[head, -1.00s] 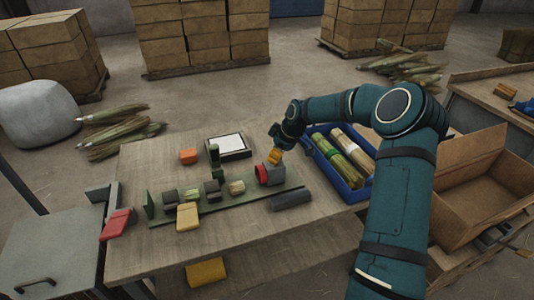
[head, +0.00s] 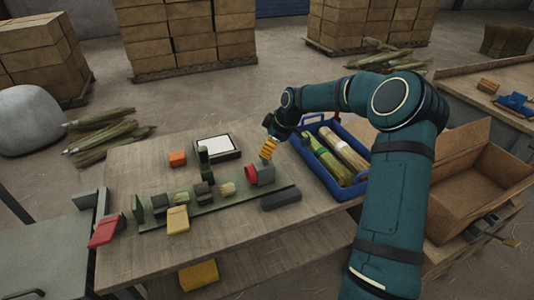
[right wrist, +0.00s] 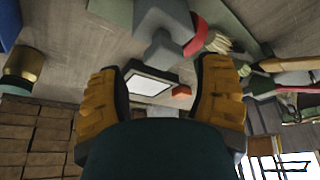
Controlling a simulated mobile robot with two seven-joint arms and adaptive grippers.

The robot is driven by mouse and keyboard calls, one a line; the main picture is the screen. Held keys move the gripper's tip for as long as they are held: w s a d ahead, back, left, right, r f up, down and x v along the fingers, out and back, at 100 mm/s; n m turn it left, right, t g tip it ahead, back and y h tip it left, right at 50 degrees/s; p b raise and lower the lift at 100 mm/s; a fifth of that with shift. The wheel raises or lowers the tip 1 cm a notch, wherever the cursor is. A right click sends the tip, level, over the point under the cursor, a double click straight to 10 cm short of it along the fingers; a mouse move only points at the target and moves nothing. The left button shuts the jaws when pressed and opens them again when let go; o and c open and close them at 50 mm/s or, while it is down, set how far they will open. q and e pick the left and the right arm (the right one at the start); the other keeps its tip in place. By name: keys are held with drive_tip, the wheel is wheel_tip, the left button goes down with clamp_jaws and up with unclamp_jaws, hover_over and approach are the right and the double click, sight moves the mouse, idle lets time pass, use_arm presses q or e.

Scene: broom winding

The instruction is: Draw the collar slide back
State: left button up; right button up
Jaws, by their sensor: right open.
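The collar slide (head: 265,173) is a grey block with a red collar ring (head: 251,175) on its left side. It sits near the right end of the long green rail (head: 215,206) on the bench. My right gripper (head: 268,148) is just above and behind the grey block, with its orange fingers pointing down. In the right wrist view the gripper (right wrist: 160,88) is open with its fingers wide apart. The grey block (right wrist: 165,50) shows beyond the fingertips, and the red ring (right wrist: 207,36) is beside it. I cannot tell whether the fingers touch it. My left gripper is not in view.
A blue tray (head: 352,190) with straw bundles stands right of the slide. A dark cylinder (head: 281,199) lies in front of the rail. A framed white panel (head: 216,147) and an orange block (head: 177,159) lie behind. An open cardboard box (head: 460,190) is at the right.

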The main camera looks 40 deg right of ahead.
drive_tip(key=v, duration=0.8)
idle(0.4)
